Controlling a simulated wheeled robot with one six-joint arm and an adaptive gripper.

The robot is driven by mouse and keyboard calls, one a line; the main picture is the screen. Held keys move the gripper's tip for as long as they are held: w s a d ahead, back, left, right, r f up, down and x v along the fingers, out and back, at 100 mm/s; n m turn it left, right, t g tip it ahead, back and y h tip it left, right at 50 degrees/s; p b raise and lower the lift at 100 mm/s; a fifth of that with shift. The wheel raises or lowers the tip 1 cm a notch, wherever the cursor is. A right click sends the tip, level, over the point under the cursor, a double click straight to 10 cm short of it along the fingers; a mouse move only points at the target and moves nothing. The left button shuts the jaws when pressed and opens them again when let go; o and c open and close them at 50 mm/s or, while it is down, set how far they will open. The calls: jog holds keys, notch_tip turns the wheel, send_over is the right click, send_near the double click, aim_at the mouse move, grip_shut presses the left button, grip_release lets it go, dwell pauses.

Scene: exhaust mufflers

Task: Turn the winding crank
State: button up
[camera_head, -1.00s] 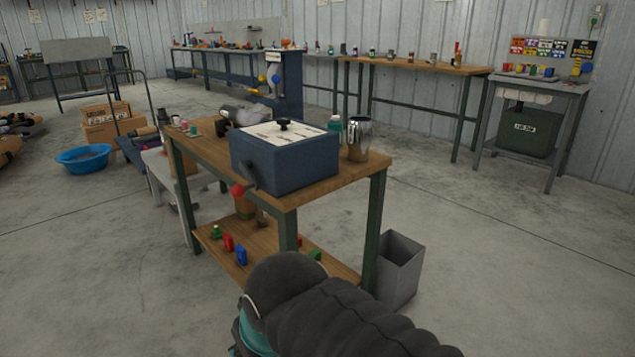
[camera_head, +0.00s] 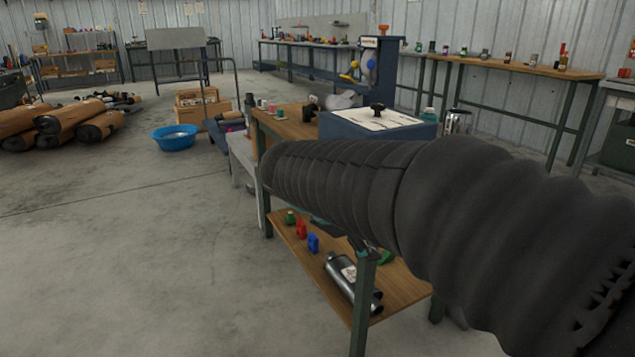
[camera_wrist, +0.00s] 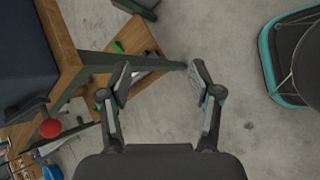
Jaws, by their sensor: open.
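The winding crank's red ball knob (camera_wrist: 50,128) shows at the left of the wrist view, with a dark crank arm beside it on the side of the dark blue box (camera_wrist: 26,62). In the head view the blue box (camera_head: 378,124), with a white top and black knob, stands on the wooden workbench. My black arm covers its lower part and hides the crank there. My gripper (camera_wrist: 160,70) is open and empty, right of the red knob and apart from it.
The workbench (camera_head: 283,122) has a green leg (camera_wrist: 92,65) close to my fingers. Its lower shelf (camera_head: 400,290) holds a metal muffler (camera_head: 352,283) and small coloured items. A blue basin (camera_head: 175,138) lies on the floor.

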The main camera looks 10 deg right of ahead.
jog(key=w+a+r+n+t+h+b, duration=0.1)
jog(key=w+a+n+t+h+b, duration=0.3)
jog(key=w+a+n+h, duration=0.95)
jog(key=w+d+m+y, duration=0.1)
jog(key=w+d, duration=0.2)
jog(key=w+d+y, duration=0.2)
jog(key=w+d, duration=0.1)
jog(key=w+d+m+y+b, duration=0.1)
jog(key=w+d+y, duration=0.1)
jog(key=w+d, duration=0.2)
jog(key=shift+w+d+r+m, duration=0.1)
jog(key=shift+r+m, duration=0.1)
jog(key=shift+m, duration=0.15)
jog(key=shift+c, duration=0.2)
jog(key=shift+f, duration=0.1)
grip_shut()
